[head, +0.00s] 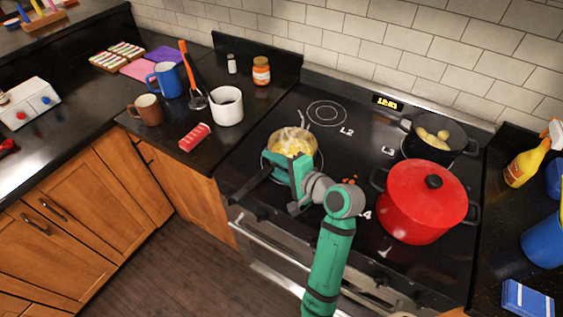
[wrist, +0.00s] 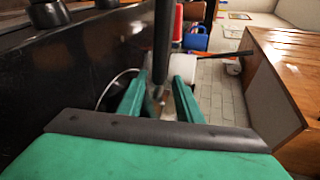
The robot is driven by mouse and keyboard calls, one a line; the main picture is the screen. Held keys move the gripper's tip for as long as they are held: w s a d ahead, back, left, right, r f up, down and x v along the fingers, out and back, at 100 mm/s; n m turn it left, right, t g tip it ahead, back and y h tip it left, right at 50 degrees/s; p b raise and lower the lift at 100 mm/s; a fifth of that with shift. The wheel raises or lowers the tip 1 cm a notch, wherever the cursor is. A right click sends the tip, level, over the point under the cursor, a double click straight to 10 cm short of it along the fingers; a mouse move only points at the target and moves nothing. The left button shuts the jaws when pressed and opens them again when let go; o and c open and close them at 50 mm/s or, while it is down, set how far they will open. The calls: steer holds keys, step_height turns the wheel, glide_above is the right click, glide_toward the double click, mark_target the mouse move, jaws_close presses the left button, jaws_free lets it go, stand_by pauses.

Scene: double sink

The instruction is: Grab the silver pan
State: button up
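The silver pan (head: 291,146) sits on the front left burner with steaming yellow food in it. A dark handle (head: 254,184) shows at its lower left, partly hidden by my gripper. My green gripper (head: 283,176) is at the pan's near side, over the stove's front edge. In the wrist view a dark bar (wrist: 162,45), which looks like the handle, runs between the two fingers of my gripper (wrist: 161,80). The fingers stand apart with small gaps beside the bar, so they look open. Firm contact is not visible.
A red lidded pot (head: 420,200) stands right of my arm, and a black pot (head: 436,138) is behind it. A white mug (head: 227,106), a red packet (head: 195,137) and a jar (head: 261,71) are on the left counter. Oven knobs line the stove front.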

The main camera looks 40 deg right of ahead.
steer(key=shift+x, duration=1.65)
steer(key=shift+d, duration=0.1)
jaws_close()
steer(key=shift+r, duration=0.2)
